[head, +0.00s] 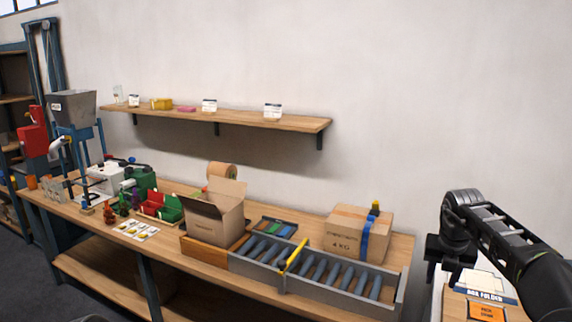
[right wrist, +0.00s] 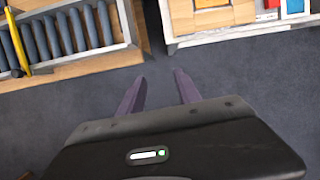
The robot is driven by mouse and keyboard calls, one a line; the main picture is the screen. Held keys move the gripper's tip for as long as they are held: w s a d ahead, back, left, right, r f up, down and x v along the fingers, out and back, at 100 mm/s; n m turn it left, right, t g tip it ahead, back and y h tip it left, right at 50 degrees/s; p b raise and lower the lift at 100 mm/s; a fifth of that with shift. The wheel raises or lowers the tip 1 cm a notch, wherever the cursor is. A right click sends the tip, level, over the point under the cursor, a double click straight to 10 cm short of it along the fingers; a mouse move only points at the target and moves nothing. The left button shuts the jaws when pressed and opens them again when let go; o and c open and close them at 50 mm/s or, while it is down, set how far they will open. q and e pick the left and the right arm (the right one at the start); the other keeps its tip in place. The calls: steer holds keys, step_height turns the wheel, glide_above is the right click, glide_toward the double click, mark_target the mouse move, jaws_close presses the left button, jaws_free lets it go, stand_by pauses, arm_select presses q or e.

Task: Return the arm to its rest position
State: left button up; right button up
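My right arm comes in from the right edge in the head view, bent, with its wrist pointing down. My right gripper (head: 434,280) hangs over the gap between the long workbench (head: 209,275) and a second table at the right. In the right wrist view, its two dark fingers (right wrist: 159,92) are apart with only grey floor between them. It holds nothing. My left gripper does not show in either view.
The bench carries an open carton (head: 214,221), a roller conveyor (head: 334,291) with a yellow bar, and a taped box (head: 345,236). A sign (head: 484,285) stands on the right table. A wall shelf (head: 230,118) is behind. Floor (right wrist: 70,120) is clear beneath my right gripper.

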steer(key=w+d+f+n+t+h, duration=0.3)
steer(key=w+d+f+n+h, duration=0.15)
steer(key=f+n, duration=0.4)
steer(key=s+a+f+n+t+y+b, duration=0.1)
steer(key=s+a+f+n+t+y, duration=0.25)
steer(key=a+f+n, duration=1.3)
steer(key=s+a+f+n+g+y, duration=0.2)
steer(key=s+a+f+n, duration=0.3)
steer(key=s+a+f, duration=0.3)
steer(key=s+a+f+n+g+y, duration=0.25)
steer(key=s+a+f+n, duration=0.2)
steer(key=s, duration=0.55)
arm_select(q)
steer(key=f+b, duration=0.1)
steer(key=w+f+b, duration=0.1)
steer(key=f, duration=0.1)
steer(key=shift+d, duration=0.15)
arm_select(e)
steer(key=s+a+f+n+g+y, duration=0.1)
steer(key=s+a+f+n+g, duration=0.1)
steer(key=s, duration=0.8)
steer(key=s+a+f+n+g+y, duration=0.1)
steer(key=s+a+f+n+g, duration=0.1)
steer(key=s, duration=0.8)
steer(key=shift+s+a+f+g, duration=0.35)
steer(key=shift+a+f, duration=0.3)
steer(key=shift+a, duration=0.55)
